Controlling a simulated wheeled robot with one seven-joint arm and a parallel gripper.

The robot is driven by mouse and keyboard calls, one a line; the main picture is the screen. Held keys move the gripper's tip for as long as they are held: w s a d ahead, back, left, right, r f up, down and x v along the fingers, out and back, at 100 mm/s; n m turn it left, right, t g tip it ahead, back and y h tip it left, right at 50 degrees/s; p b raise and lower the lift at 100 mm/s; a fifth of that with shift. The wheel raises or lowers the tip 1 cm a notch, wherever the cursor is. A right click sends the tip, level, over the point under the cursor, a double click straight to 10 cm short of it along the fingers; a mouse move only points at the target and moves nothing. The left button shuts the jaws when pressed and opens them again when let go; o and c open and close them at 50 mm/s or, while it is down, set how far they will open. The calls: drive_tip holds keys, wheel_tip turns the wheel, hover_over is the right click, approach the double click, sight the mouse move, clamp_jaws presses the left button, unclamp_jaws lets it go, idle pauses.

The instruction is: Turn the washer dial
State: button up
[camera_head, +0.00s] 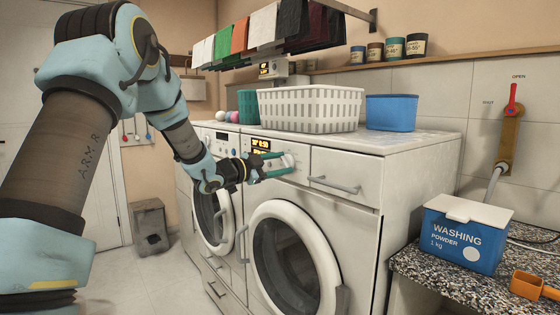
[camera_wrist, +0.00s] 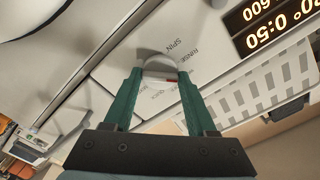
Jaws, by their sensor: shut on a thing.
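The washer dial (camera_head: 288,160) is a small white knob on the front panel of the nearer washer (camera_head: 371,195). In the wrist view the dial (camera_wrist: 160,63) sits between my two green fingertips, with the words SPIN and RINSE printed beside it. My gripper (camera_head: 283,166) reaches the panel from the left and is shut on the dial; it also shows in the wrist view (camera_wrist: 160,75). A lit orange display (camera_head: 260,144) is just left of the dial; it shows at the upper right in the wrist view (camera_wrist: 270,25). My fingers partly hide the dial.
A white basket (camera_head: 310,108) and a blue tub (camera_head: 391,112) stand on the washer top. Folded clothes (camera_head: 262,27) hang above. The washer's drawer handle (camera_head: 334,185) sticks out right of the dial. A washing powder box (camera_head: 461,234) and orange scoop (camera_head: 527,285) are at the right.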

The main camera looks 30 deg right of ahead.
drive_tip(key=n+p, duration=0.2)
drive_tip(key=n, duration=0.1)
drive_tip(key=shift+n, duration=0.4)
drive_tip(key=n+p, duration=0.2)
drive_tip(key=n, duration=0.1)
drive_tip(key=shift+r+n, duration=0.1)
drive_tip(key=shift+n, duration=0.2)
drive_tip(key=n+p, duration=0.3)
drive_tip(key=n, duration=0.1)
drive_tip(key=shift+p, duration=0.35)
drive_tip(key=shift+n+p, duration=0.95)
drive_tip(key=shift+n, duration=0.65)
drive_tip(key=shift+f, duration=0.2)
drive_tip(key=o, duration=1.4)
